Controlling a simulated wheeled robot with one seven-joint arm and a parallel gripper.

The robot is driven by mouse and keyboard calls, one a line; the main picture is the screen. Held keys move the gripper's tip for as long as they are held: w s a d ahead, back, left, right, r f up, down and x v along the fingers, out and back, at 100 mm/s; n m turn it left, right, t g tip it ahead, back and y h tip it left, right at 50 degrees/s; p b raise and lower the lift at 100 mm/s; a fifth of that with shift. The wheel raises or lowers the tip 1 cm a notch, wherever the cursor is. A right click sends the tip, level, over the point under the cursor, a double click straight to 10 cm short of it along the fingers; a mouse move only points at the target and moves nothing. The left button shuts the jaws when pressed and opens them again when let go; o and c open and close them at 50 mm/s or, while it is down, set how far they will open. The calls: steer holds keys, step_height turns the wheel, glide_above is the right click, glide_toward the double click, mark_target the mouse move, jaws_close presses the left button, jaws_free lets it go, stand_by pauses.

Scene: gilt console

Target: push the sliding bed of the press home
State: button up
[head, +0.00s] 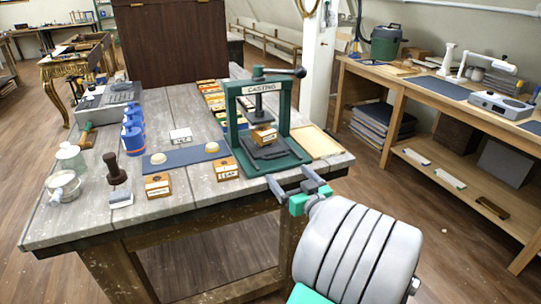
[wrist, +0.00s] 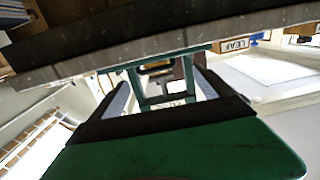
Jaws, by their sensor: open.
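The green press (head: 238,130), with a sign reading "CASTING", stands upright near the right front corner of the table. Its sliding bed (head: 267,153) is a dark flat plate low in the frame, reaching toward the front side. A small orange-and-white labelled box (head: 264,136) stands over the bed, under the screw. My gripper (head: 294,183) is open and empty just off the table's front edge, in front of the press and apart from it. In the wrist view the press frame (wrist: 134,88) shows beyond my spread fingers (wrist: 160,92); the bed is hard to make out there.
A box labelled "LEAF" (head: 223,168) stands left of the press, beside a blue mat (head: 188,157). A pale board (head: 318,142) lies right of the press. Blue bottles (head: 133,130) and a dark-handled stamp (head: 116,175) are further left. Floor between table and right bench is clear.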

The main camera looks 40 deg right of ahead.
mark_target(279, 157)
steer(key=x, duration=0.2)
steer(key=p+x, duration=0.1)
steer(key=x, duration=0.2)
steer(key=d+x, duration=0.1)
steer(key=x, duration=0.1)
steer(key=shift+w+d+r, duration=0.15)
steer(key=shift+w+r, duration=0.05)
steer(key=shift+r, duration=0.05)
steer(key=shift+c, duration=0.2)
